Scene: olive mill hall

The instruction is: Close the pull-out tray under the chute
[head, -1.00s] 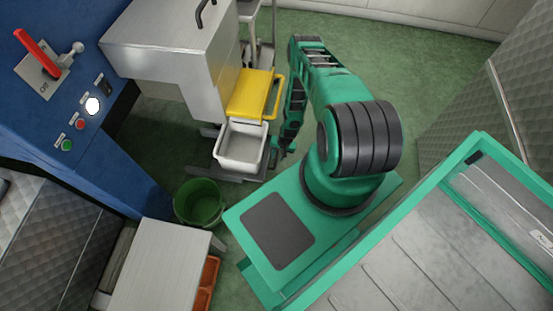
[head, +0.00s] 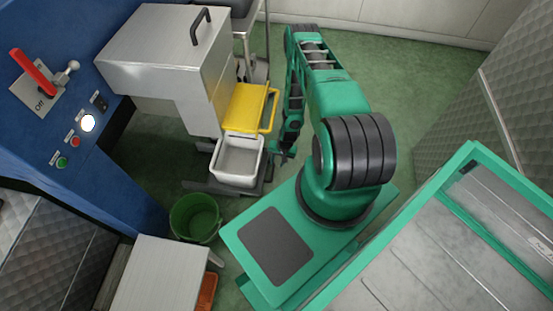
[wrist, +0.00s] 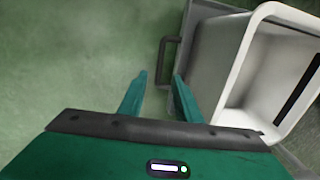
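The pull-out tray is a grey slide (wrist: 205,40) with a dark bar handle (wrist: 168,62) on its front edge. It stands pulled out on the floor below the steel chute housing (head: 170,55). A white open bin (head: 237,162) rests on it; the bin looks empty in the head view. The bin also fills the right of the wrist view (wrist: 245,70). In the head view my gripper (head: 283,154) hangs right of the bin.
A yellow flap with a bar (head: 247,107) sits above the bin. A green bucket (head: 195,218) stands front left of the tray. A blue control panel (head: 60,110) with a red lever is at left, a grey-topped table (head: 160,275) below it. Green floor is clear behind my arm.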

